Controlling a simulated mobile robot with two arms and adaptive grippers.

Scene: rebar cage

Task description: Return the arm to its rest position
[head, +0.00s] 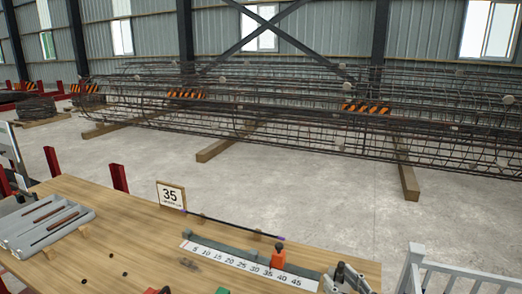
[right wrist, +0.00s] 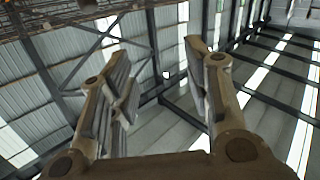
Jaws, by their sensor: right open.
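My right gripper (head: 345,279) shows at the bottom right edge of the head view, over the near right corner of the wooden table (head: 120,220). Only part of it is inside the picture. In the right wrist view its two fingers (right wrist: 160,90) stand wide apart with nothing between them. My left gripper is not seen in either view.
The table carries a grey tray (head: 45,228) with rods, a "35" sign (head: 171,195), a numbered ruler (head: 245,265), an orange block (head: 278,257) and a thin dark rod (head: 235,226). A white railing (head: 460,270) stands to the right. A long rebar cage (head: 250,115) lies beyond on timbers.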

